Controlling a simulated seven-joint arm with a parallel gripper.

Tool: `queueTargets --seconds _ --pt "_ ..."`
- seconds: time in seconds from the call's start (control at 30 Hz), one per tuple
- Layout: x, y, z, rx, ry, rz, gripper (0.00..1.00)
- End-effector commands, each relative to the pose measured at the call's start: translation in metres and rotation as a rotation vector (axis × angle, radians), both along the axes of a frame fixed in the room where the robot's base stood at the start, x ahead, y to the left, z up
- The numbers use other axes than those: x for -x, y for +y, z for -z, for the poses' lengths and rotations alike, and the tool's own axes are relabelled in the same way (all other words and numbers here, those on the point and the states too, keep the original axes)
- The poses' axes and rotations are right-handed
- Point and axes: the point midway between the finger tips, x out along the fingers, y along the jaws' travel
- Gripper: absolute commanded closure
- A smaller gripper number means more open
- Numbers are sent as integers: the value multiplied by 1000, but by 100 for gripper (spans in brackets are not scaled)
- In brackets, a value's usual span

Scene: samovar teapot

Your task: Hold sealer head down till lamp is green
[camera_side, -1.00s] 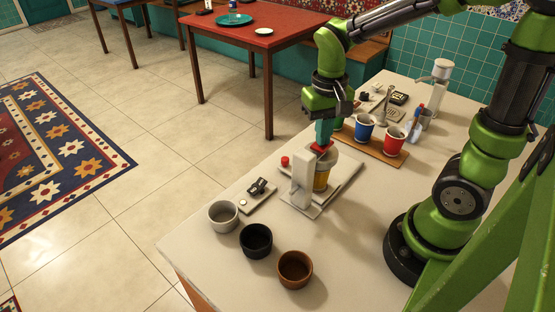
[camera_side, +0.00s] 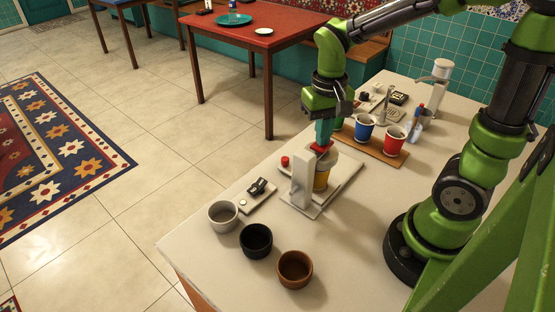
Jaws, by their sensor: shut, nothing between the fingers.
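The cup sealer (camera_side: 301,183) stands on a pale base plate on the counter, with a white upright column at its front. I see no green light.
A wooden tray (camera_side: 372,147) behind holds a blue cup (camera_side: 364,127) and a red cup (camera_side: 394,140). White, black and brown bowls (camera_side: 256,239) stand at the front left. A small pad with a black device (camera_side: 257,187) lies left of the sealer. The front right counter is clear.

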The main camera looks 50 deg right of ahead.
Motion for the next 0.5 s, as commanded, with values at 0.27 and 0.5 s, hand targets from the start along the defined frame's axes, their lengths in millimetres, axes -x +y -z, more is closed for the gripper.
queueTargets --seconds 0.27,0.5 --pt "0 -1 1 2 1 0 100" --pt "0 -1 -3 2 -1 0 100"
